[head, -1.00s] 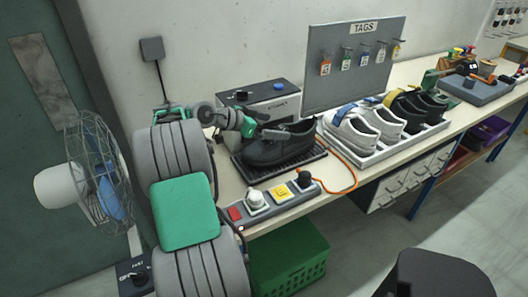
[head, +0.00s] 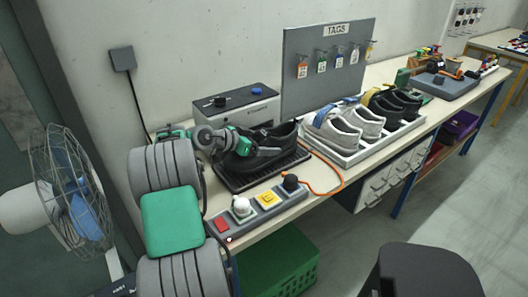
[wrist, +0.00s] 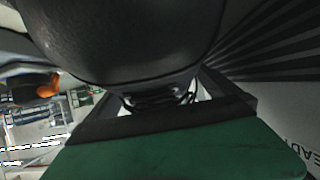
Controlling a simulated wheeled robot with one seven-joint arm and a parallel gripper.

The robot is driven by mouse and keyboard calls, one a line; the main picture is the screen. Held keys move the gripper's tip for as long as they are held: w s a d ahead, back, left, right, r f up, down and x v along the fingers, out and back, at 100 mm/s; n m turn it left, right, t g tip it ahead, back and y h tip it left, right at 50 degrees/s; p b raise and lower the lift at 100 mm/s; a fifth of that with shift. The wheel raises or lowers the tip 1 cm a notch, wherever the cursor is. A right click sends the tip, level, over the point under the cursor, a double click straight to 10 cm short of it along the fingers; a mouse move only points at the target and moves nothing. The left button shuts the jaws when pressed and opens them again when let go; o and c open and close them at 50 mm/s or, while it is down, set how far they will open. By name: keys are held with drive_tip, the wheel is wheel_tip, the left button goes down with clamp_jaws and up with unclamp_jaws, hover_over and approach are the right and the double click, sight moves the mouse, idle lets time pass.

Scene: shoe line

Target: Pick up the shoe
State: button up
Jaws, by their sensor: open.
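A black shoe (head: 272,147) sits on a black ribbed mat (head: 235,183) on the bench, and its dark surface (wrist: 130,35) fills the upper middle of the wrist view. My gripper (head: 246,150) is open at the left end of the shoe, low and very close to it. The fingers are dark against the dark shoe, so I cannot tell whether they touch it. The green body of my gripper spans the bottom of the wrist view.
A grey machine (head: 237,105) stands behind the shoe, with a tag board (head: 325,75) beside it. A button panel (head: 258,208) lies in front. A white tray (head: 345,163) of white and black shoes is to the right, and an orange cable (head: 330,192) runs between.

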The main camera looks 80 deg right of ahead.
drive_tip(key=c, duration=1.5)
drive_tip(key=shift+r, duration=0.1)
drive_tip(key=shift+c, duration=0.9)
